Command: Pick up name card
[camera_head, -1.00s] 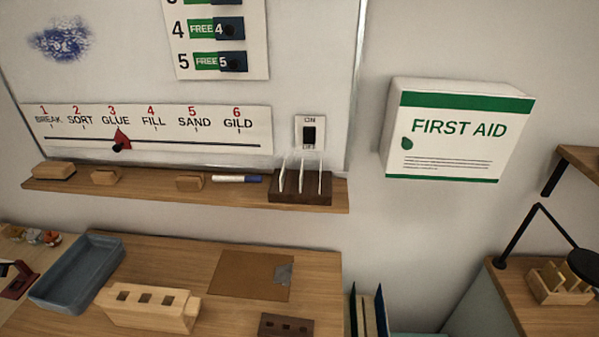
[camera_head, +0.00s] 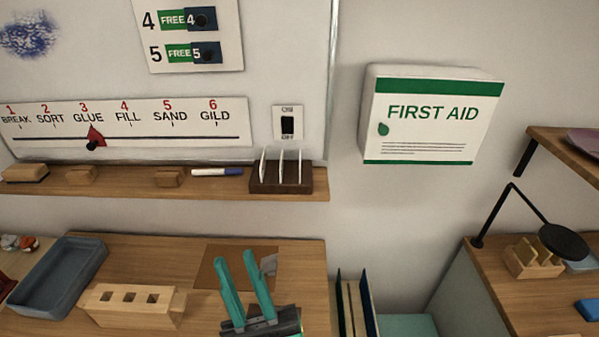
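Several thin white cards (camera_head: 281,168) stand upright in a dark slotted holder (camera_head: 296,188) at the right end of the wall shelf; I cannot read them or tell whether one is the name card. My gripper (camera_head: 235,254) has teal fingers. It is open and appears empty, showing at the bottom of the view in front of the cards and over the workbench. It hides part of the bench and of a brown mat (camera_head: 209,272) with a grey patch (camera_head: 268,264).
A wooden block with square holes (camera_head: 112,313) and a blue-grey tray (camera_head: 87,251) are on the bench at left. Wooden blocks (camera_head: 168,178) and a marker (camera_head: 216,172) share the shelf. A first aid box (camera_head: 434,147) hangs at right. Folders (camera_head: 365,301) stand beside the bench.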

